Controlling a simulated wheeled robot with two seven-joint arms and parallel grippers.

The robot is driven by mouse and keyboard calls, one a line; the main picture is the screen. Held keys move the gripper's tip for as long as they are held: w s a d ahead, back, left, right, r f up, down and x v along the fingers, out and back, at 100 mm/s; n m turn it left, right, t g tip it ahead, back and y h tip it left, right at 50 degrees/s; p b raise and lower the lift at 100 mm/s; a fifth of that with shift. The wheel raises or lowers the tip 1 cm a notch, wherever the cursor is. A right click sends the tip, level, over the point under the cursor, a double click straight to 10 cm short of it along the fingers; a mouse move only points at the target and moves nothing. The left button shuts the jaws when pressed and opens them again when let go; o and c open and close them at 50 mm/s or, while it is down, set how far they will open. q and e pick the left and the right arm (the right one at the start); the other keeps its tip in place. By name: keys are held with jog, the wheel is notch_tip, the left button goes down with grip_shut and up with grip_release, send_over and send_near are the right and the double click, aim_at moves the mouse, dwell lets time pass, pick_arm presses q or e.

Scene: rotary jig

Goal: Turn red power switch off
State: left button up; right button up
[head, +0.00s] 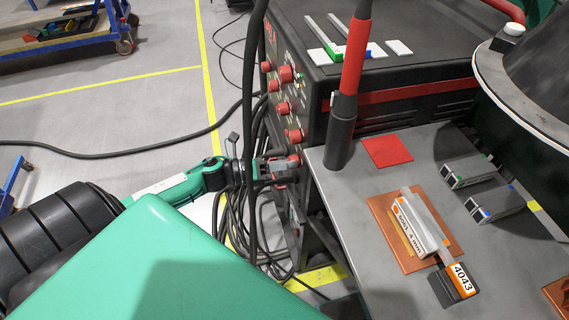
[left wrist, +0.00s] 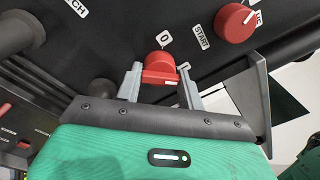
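The red power switch (left wrist: 160,68) is a red knob on a dark panel, under a "0" label in the left wrist view. Its grip bar lies nearly level in that picture, with a white mark near its right end. My left gripper (left wrist: 160,80) has one grey finger on each side of the bar, both seeming to touch it. In the head view my left gripper (head: 270,168) is at the lower part of the black machine's (head: 310,90) front panel, covering most of the switch. My right gripper is not in view.
Other red knobs (head: 285,74) sit higher on the panel; one (left wrist: 235,22) is beside a "START" label. Black cables (head: 250,110) hang close to my left gripper. A grey table (head: 370,220) with plates and blocks stands right.

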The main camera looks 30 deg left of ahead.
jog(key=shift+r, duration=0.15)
pick_arm(q)
jog(key=shift+n, duration=0.4)
jog(key=n+p, duration=0.5)
jog(key=n, duration=0.4)
jog(key=n+t+p, duration=0.1)
jog(key=n+p, duration=0.4)
jog(key=n, duration=0.4)
jog(key=shift+s+d+f, duration=0.1)
jog(key=shift+s+f, duration=0.05)
jog(key=shift+s, duration=0.05)
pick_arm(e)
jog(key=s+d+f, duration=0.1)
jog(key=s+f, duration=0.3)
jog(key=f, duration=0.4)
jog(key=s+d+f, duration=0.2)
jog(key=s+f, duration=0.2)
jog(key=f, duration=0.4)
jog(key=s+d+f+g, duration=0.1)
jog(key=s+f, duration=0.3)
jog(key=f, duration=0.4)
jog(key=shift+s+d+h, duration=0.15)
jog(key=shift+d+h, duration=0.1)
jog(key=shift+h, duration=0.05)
pick_arm(q)
jog(key=shift+n, duration=0.3)
